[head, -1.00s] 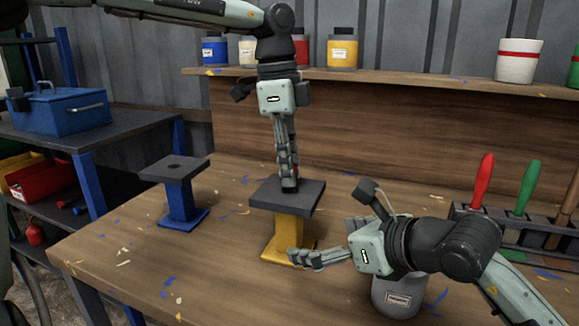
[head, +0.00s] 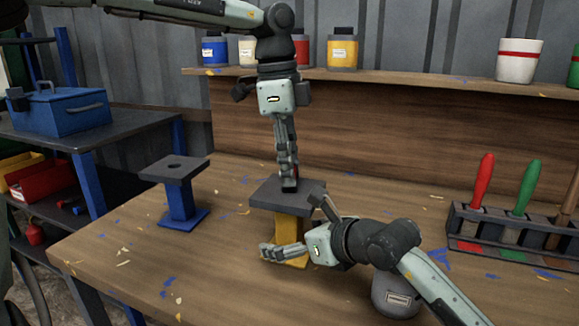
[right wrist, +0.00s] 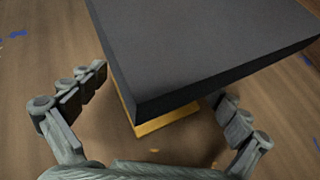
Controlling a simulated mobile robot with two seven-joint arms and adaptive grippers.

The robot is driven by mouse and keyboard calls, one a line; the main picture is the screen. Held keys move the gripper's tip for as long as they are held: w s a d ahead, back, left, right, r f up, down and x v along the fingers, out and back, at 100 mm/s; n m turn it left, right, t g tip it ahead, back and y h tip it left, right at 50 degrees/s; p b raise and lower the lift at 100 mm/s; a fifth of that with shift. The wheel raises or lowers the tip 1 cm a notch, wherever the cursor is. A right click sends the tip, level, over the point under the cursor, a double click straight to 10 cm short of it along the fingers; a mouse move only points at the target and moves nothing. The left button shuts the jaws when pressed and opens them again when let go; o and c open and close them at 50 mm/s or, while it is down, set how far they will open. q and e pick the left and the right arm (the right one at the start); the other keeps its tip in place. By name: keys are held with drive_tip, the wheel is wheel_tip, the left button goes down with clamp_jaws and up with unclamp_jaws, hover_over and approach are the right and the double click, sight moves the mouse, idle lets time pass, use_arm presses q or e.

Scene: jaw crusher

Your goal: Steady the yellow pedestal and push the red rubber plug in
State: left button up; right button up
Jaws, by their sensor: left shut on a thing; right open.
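The yellow pedestal (head: 288,228) stands upright on the workbench with a dark square top plate (head: 262,196). My left gripper (head: 289,186) points straight down at that plate and is shut on the red rubber plug, which its fingers almost wholly hide. I cannot tell how far the plug sits in the plate. My right gripper (head: 278,253) is open, low in front of the pedestal. In the right wrist view its fingers (right wrist: 160,85) are spread to either side of the pedestal, below the plate (right wrist: 200,50); part of the yellow base (right wrist: 165,122) shows. They look apart from it.
A blue pedestal (head: 181,200) with a hole in its dark top stands at left. A grey container (head: 392,296) is partly behind my right arm. A rack (head: 505,232) with red and green handled tools is at right. Jars line the back shelf (head: 400,76).

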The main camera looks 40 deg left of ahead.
drive_tip(key=c, duration=1.5)
idle(1.0)
